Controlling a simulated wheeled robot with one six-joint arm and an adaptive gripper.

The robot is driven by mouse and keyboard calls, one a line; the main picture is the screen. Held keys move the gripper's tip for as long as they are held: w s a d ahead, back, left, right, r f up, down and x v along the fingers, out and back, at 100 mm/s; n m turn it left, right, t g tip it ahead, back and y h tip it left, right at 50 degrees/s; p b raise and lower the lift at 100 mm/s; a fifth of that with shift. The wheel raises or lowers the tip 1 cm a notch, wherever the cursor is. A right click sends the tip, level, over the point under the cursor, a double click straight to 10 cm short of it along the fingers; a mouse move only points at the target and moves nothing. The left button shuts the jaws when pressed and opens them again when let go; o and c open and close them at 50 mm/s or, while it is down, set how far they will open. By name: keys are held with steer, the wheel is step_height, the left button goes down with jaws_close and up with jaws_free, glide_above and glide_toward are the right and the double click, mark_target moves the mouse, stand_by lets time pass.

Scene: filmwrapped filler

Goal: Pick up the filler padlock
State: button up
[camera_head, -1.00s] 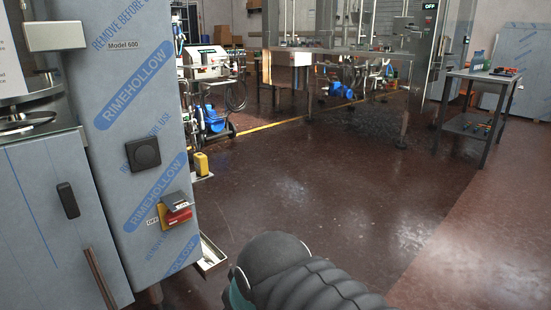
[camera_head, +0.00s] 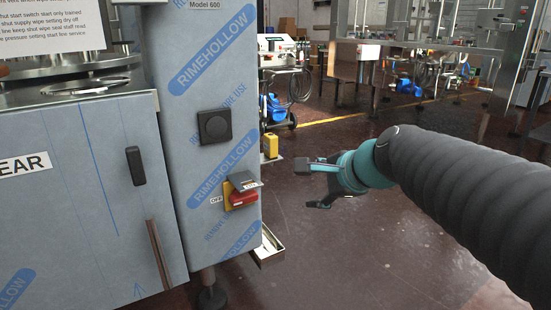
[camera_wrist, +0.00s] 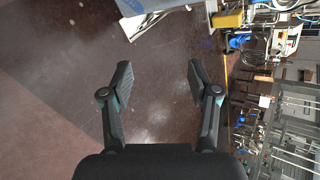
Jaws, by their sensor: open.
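A red switch (camera_head: 243,198) sits on a yellow plate marked OFF, low on the front of the film-wrapped machine column (camera_head: 207,110). A dark grey piece (camera_head: 247,184) lies across its top. I cannot tell whether the red or grey part is the padlock; it is too small to make out. My gripper (camera_head: 308,186) is open and empty, to the right of the switch with a gap between. Its fingers point left, toward the column. In the wrist view my gripper (camera_wrist: 159,64) has both fingers apart over bare floor. The switch is not clear there.
A small metal tray (camera_head: 268,246) juts out low beside the column. A cabinet door (camera_head: 95,200) with a dark handle stands at left.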

mark_target(275, 138)
steer(key=w+a+r+m+t+y+b, duration=0.1)
steer(key=w+a+m+t+b, duration=0.1)
steer(key=w+m, duration=0.6)
steer(key=w+a+r+m+t+y+b, duration=0.1)
steer(key=w+a+m+b, duration=0.1)
steer(key=w+m, duration=0.6)
steer(key=shift+n+t, duration=0.3)
steer(key=shift+n, duration=0.6)
steer(key=x, duration=1)
steer(key=r+x, duration=0.1)
steer(key=x, duration=0.4)
steer(key=shift+w+d, duration=0.2)
steer(key=shift+w, duration=0.15)
jaws_close()
